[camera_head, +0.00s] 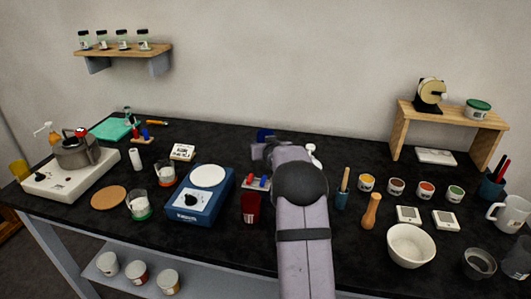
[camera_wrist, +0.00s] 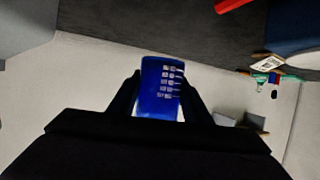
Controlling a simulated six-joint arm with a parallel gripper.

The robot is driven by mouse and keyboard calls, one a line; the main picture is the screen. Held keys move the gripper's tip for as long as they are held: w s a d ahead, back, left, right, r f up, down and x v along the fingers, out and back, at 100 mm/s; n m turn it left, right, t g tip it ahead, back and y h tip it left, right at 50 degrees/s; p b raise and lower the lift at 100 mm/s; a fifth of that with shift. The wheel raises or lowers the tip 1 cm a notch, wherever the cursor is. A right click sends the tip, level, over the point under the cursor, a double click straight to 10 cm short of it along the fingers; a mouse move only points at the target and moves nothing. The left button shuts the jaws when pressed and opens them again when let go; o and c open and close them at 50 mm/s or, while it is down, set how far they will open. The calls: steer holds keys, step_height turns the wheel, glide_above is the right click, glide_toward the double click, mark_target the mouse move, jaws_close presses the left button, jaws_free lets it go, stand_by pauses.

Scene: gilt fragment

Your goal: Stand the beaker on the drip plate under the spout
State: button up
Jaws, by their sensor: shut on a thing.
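The beaker (camera_wrist: 160,88) is a blue-looking vessel with white printed marks, held between the two dark fingers of my gripper (camera_wrist: 160,94). In the head view, a bit of blue (camera_head: 265,134) shows behind my gripper (camera_head: 261,151), near the back middle of the table. My arm hides most of it, so its height above the table and its tilt are unclear there. At the left, a white-based apparatus (camera_head: 45,184) carries a grey metal pot (camera_head: 75,153). I cannot clearly make out which part is the spout or the drip plate.
A blue device (camera_head: 190,207) with a white round top (camera_head: 208,176) stands left of my arm. Two beakers (camera_head: 165,173) (camera_head: 138,205), a cork mat (camera_head: 108,198) and a dark red cup (camera_head: 250,208) are nearby. A white bowl (camera_head: 411,245) and small pots (camera_head: 366,183) stand right.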

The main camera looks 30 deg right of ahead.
steer(key=shift+r, duration=0.6)
steer(key=shift+s+a+f+p, duration=0.1)
steer(key=shift+s+a+p, duration=0.2)
steer(key=shift+s+p, duration=0.45)
steer(key=s+a+r+p, duration=0.1)
steer(key=s+a+p, duration=0.4)
steer(key=s+p, duration=0.55)
steer(key=s+f, duration=0.1)
steer(key=s, duration=0.4)
steer(key=s+d+f, duration=0.1)
steer(key=s+f, duration=0.1)
steer(key=s, duration=0.3)
steer(key=s+d+f+p, duration=0.1)
steer(key=s+f, duration=0.1)
steer(key=s, duration=0.3)
steer(key=shift+s, duration=0.1)
steer(key=s, duration=0.3)
steer(key=s+a+f+p, duration=0.1)
steer(key=s, duration=0.2)
steer(key=s+a+p, duration=0.1)
steer(key=s, duration=0.3)
steer(key=shift+f, duration=0.35)
steer(key=shift+s+a, duration=0.3)
steer(key=shift+s, duration=0.4)
steer(key=shift+w, duration=0.1)
